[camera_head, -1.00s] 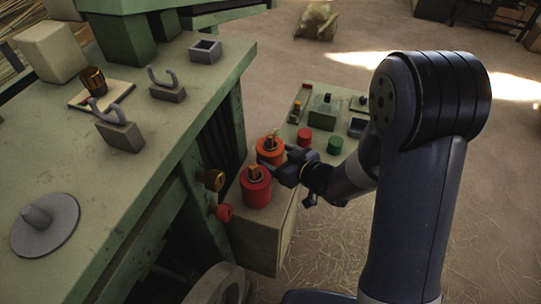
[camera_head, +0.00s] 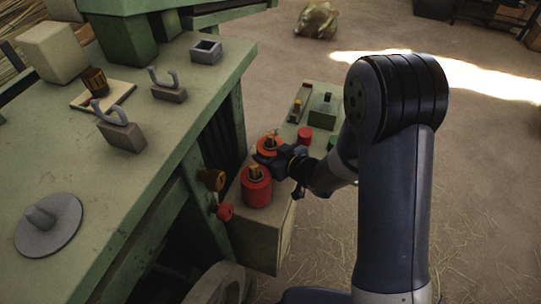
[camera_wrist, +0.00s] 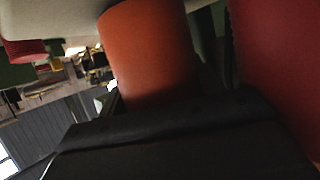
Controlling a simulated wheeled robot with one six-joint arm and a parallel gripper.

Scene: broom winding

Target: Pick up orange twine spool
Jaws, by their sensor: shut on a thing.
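The orange twine spool (camera_head: 267,142) stands on the pale box beside the green bench, behind the red spool (camera_head: 257,190). My gripper (camera_head: 268,157) reaches in from the right and is shut on the orange spool, low in the head view. In the wrist view the orange spool (camera_wrist: 150,50) rises upright from between the dark jaws. The red spool fills the right side of the wrist view (camera_wrist: 285,60), close beside it. The fingertips are mostly hidden, and I cannot tell if the spool is clear of the box.
The pale box (camera_head: 257,235) carries both spools. An orange-brown knob (camera_head: 214,180) and a red knob (camera_head: 224,211) stick out from the green bench (camera_head: 150,160) at left. Open floor lies to the right.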

